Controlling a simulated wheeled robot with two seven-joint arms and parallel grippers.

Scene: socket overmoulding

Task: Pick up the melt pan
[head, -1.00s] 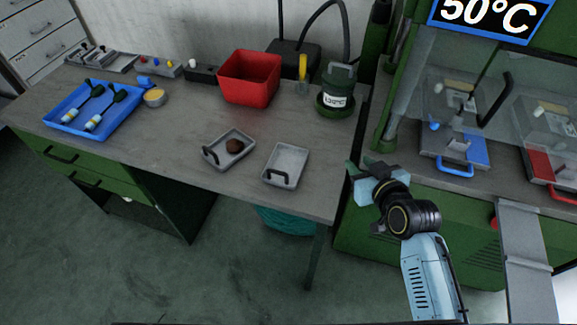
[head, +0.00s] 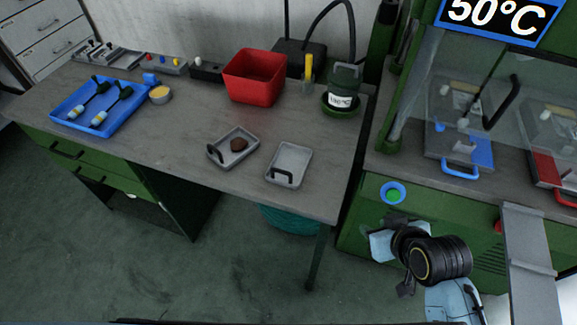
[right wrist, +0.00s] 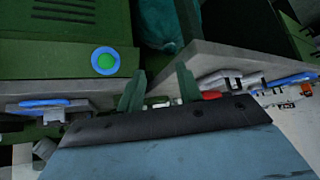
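Two small grey pans with dark handles lie on the grey table. I cannot tell by looks alone which is the melt pan. My right gripper (head: 383,246) is low in front of the green cabinet, right of the table and apart from both pans. My left gripper is not in view.
A red bin (head: 254,78), a green pot (head: 342,90) and a blue tray (head: 72,122) with two tools stand on the table (head: 190,170). A press with blue-handled and red-handled plates is at right. A blue-ringed green button (head: 393,193) is on the cabinet.

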